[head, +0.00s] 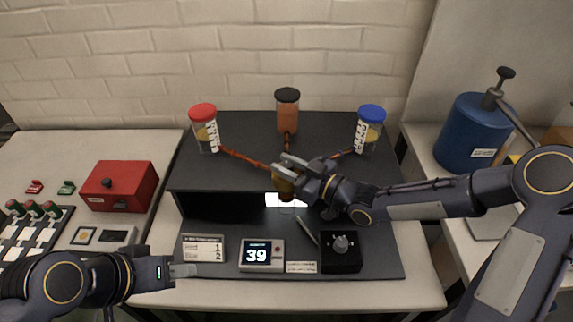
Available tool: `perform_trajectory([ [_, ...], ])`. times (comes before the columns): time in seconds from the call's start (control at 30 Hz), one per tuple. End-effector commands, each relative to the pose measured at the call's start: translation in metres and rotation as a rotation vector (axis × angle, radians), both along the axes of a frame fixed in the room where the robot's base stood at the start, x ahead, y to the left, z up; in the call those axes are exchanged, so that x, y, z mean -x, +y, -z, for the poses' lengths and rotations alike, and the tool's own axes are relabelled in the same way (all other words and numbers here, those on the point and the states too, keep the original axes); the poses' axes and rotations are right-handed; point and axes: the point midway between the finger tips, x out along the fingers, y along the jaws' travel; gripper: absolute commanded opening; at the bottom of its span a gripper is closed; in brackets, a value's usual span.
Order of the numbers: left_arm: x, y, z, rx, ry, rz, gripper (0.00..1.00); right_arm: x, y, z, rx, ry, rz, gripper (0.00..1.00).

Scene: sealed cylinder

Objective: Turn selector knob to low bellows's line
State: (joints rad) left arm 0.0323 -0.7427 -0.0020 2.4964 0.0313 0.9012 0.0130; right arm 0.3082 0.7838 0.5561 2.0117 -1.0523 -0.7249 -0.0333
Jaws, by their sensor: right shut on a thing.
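Three clear cylinders stand on the dark raised shelf: a red-capped one (205,134) at left, a black-capped one (287,114) at the back middle, mostly filled orange-brown, and a blue-capped one (369,132) at right. The red and blue ones carry white scales, too small to read. Brown lines run from all three to a brass-coloured selector knob (284,189) at the shelf's front middle. My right gripper (286,167) is shut on this knob and hides much of it, including its pointing direction. My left gripper (184,270) hovers empty at the front left; its finger gap is unclear.
A display box (262,256) reads 39, beside a card (203,249) and a black box with a grey knob (341,245). A blue tank with a pump (467,135) is right.

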Motion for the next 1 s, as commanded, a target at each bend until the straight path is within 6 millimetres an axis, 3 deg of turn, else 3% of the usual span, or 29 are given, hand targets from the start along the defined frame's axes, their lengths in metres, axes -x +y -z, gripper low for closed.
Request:
perform_trajectory([
  [0.27,0.000,0.000,0.023,0.000,0.000,0.000,0.36,0.001,0.000,0.005,0.001,-0.004,0.053,0.04],
  [0.7,0.000,0.000,0.114,0.000,0.000,0.000,0.36,0.004,0.004,0.006,-0.002,-0.013,0.369,0.04],
  [1.0,0.000,0.000,0.129,0.000,0.000,0.000,0.36,0.003,0.004,0.000,0.002,-0.005,0.643,0.04],
])
